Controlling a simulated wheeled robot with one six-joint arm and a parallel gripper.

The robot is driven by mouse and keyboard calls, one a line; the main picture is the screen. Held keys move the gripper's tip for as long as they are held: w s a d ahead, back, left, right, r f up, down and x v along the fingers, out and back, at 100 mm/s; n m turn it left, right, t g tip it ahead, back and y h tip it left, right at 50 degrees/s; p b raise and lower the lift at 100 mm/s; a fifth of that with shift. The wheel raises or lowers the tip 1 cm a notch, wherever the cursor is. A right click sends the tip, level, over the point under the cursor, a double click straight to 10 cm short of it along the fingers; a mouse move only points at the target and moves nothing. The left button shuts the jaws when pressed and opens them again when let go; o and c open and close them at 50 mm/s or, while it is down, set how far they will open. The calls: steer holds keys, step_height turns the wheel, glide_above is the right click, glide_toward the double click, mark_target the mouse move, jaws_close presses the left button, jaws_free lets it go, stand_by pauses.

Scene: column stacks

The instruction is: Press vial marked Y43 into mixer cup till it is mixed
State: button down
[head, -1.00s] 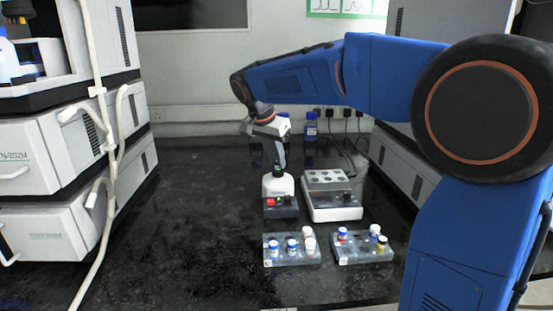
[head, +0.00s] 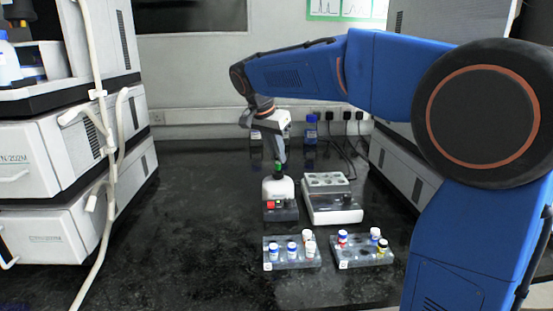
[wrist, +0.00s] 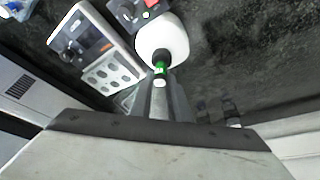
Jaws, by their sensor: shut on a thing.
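The mixer (head: 278,190) is a white rounded body with a dark front box (head: 281,211) carrying a red button; it also shows in the wrist view (wrist: 162,37). Its dark cup (wrist: 160,56) is on top. My gripper (head: 279,163) is directly above the cup, pointing down, shut on a green-topped vial (head: 278,168). The vial also shows between the fingertips in the wrist view (wrist: 160,68). Its lower end is at the cup; whether it touches is too small to tell. No marking on it can be read.
A white device with a grey holed block (head: 327,181) stands right of the mixer. Two grey racks, left (head: 291,261) and right (head: 358,256), hold several capped vials in front.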

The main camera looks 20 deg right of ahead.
steer(key=shift+r, duration=1.7)
